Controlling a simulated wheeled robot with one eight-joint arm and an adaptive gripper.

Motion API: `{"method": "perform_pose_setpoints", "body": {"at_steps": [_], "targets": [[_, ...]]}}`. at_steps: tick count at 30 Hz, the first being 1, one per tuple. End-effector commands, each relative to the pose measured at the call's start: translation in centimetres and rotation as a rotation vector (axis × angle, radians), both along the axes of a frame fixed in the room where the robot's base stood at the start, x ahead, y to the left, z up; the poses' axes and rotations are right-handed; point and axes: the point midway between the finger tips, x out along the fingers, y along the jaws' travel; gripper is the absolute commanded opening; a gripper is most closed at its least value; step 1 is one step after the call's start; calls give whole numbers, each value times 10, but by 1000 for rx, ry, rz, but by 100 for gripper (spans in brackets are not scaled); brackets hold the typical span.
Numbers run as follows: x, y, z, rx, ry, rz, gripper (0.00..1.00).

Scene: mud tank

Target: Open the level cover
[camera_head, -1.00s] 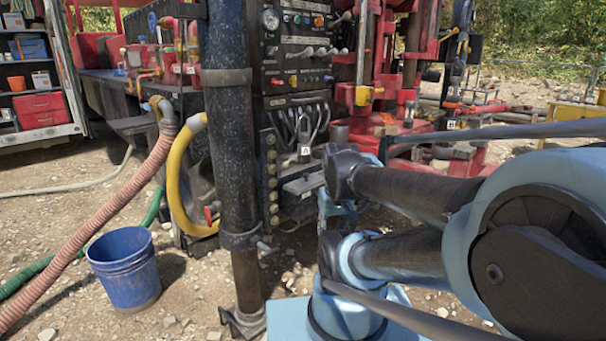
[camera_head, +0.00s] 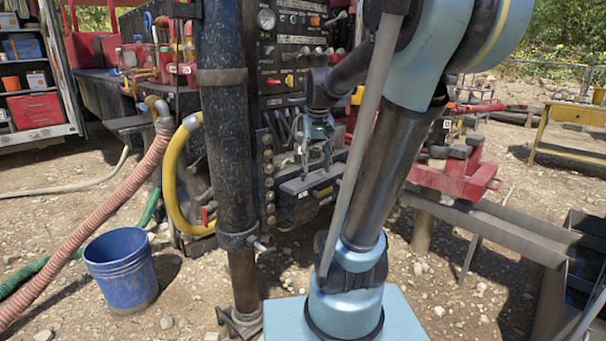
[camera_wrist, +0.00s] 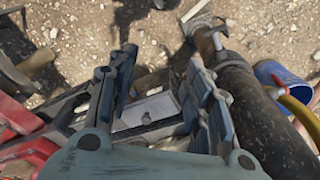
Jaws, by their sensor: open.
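A dark grey box with a flat top (camera_head: 312,179) juts from the lower front of the control panel. It may be the level cover, but I cannot be sure. My gripper (camera_head: 316,166) is in front of the panel, pointing down just over this box. In the wrist view my gripper (camera_wrist: 165,85) is open, with its two fingers spread and nothing between them. The grey top with a small pale plate (camera_wrist: 148,112) shows beyond and between the fingers. I cannot tell whether a finger touches it. My gripper hides part of it in the head view.
A thick dark upright post (camera_head: 228,130) stands close left of the box; it also shows in the wrist view (camera_wrist: 255,115). A yellow hose (camera_head: 172,185) and a blue bucket (camera_head: 120,268) are further left. A red frame (camera_head: 460,175) and grey trough (camera_head: 500,230) lie right.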

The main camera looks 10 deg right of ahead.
Motion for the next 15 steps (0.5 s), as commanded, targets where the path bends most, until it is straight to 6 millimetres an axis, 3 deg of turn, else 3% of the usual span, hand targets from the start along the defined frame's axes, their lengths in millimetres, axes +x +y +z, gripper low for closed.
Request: {"method": "perform_pose_setpoints", "body": {"at_steps": [6, 15], "targets": [[70, 0, 24, 2, 27, -24, 46], [164, 1, 38, 5, 65, -58, 46]]}}
